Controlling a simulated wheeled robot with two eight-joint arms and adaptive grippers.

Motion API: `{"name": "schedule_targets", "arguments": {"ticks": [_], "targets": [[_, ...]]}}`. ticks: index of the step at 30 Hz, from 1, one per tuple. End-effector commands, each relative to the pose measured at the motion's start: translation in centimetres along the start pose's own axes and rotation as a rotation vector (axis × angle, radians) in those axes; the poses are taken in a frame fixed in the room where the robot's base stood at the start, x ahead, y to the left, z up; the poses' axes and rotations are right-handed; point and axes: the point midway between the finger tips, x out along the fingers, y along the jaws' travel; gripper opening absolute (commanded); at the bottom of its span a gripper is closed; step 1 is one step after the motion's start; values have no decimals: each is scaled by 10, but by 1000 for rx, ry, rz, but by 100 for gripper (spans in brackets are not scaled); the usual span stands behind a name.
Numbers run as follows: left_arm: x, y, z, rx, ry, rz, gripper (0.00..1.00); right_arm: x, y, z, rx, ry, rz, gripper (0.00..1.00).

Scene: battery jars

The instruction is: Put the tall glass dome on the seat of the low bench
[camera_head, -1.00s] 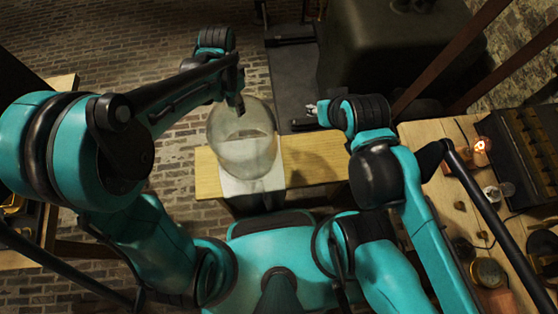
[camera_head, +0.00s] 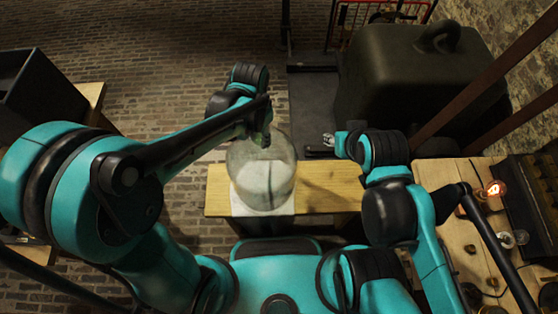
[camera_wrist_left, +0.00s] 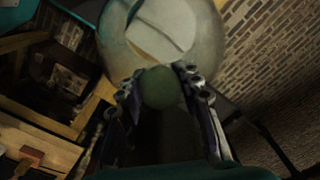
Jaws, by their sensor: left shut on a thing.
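The tall glass dome (camera_head: 262,180) is clear and stands roughly upright over a pale square on the low bench (camera_head: 325,192). The bench has a light wooden top. My left gripper (camera_head: 262,138) is at the top of the dome. In the left wrist view, its fingers are shut around a round greenish knob (camera_wrist_left: 161,88), with the dome's glass (camera_wrist_left: 180,25) just beyond. I cannot tell whether the dome's base touches the bench or hangs slightly above it. My right gripper (camera_head: 328,141) is beyond the bench's far edge, apart from the dome; its fingers are too small to read.
The bench top is bare right of the dome. A wooden worktable (camera_head: 462,235) with a glowing bulb (camera_head: 496,189) and small items stands at right. A large dark block with a handle (camera_head: 420,75) is behind. A dark bin (camera_head: 35,90) stands at far left.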

Motion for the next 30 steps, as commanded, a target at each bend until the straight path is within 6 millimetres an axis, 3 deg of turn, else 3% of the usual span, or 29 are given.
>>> {"name": "schedule_targets", "arguments": {"ticks": [16, 21, 30], "targets": [[55, -81, 42, -5, 0, 0, 0, 22, 0, 16, 0, 0, 0, 40], [62, -93, 49, -1, 0, 0, 0, 25, 0, 18, 0, 0, 0, 40], [79, -95, 50, 0, 0, 0, 0, 31, 0, 22, 0, 0, 0, 40]]}}
